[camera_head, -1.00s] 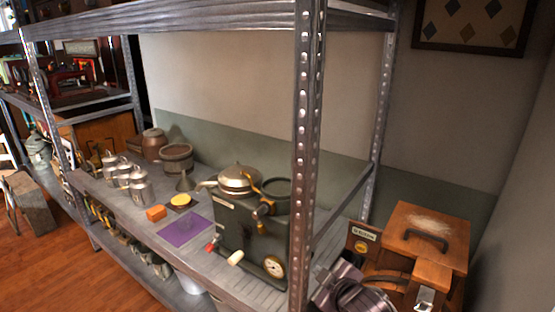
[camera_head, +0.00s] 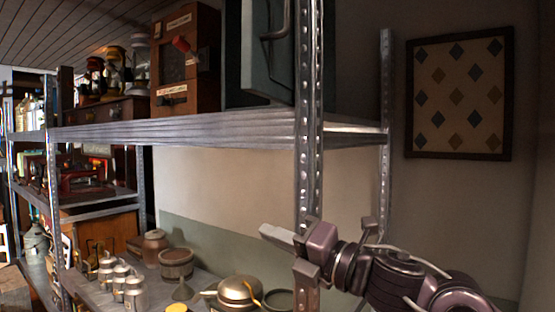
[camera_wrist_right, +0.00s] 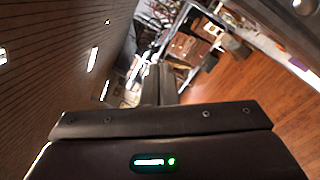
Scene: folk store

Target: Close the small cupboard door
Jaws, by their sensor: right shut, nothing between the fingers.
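A dark grey-green cupboard (camera_head: 231,55) stands on the upper shelf, cut off by the top of the head view. Its door (camera_head: 262,70) appears to stand open towards me and carries a curved metal handle (camera_head: 277,33). The shelf post hides part of the cupboard's right side. My right gripper (camera_head: 277,236) is shut and empty, in front of the post, below the upper shelf and below the door, apart from it. The wrist view shows the gripper's dark body and its narrow fingers (camera_wrist_right: 163,84). My left gripper is not in view.
The perforated metal post (camera_head: 309,130) stands between my right arm and the shelf. A wooden box (camera_head: 187,60) with labels and a red knob stands left of the cupboard. Canisters (camera_head: 133,292) and pots (camera_head: 176,264) stand on the lower shelf. A framed diamond pattern (camera_head: 459,95) hangs at right.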

